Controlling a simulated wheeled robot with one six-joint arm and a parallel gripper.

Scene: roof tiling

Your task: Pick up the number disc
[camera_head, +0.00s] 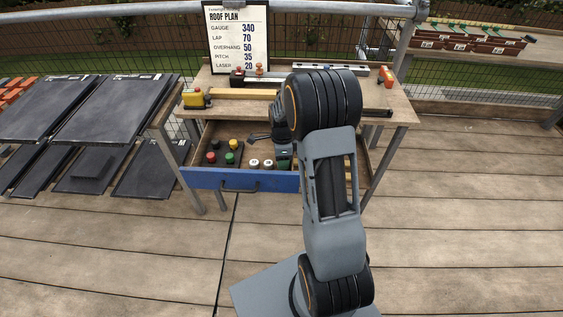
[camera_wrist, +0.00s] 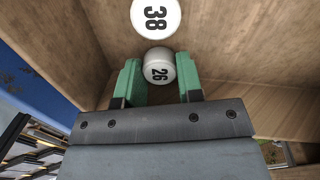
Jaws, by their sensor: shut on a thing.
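The number disc marked 26 (camera_wrist: 159,72) is white and round. It sits between the green fingers of my gripper (camera_wrist: 160,78) in the wrist view, and the gripper is shut on it. A second white disc, marked 38 (camera_wrist: 155,14), lies just beyond it on the wooden drawer floor, apart from the fingers. In the head view two small white discs (camera_head: 261,163) show in the open drawer (camera_head: 215,180). My arm hides much of the gripper and the drawer's right part there. I cannot tell in that view which disc is held.
The drawer's blue front and wooden walls stand close around the gripper. Red, green, yellow and black pieces (camera_head: 225,152) lie in the drawer's left part. The workbench (camera_head: 400,108) above carries a yellow tool (camera_head: 196,98) and a roof plan board (camera_head: 238,40).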

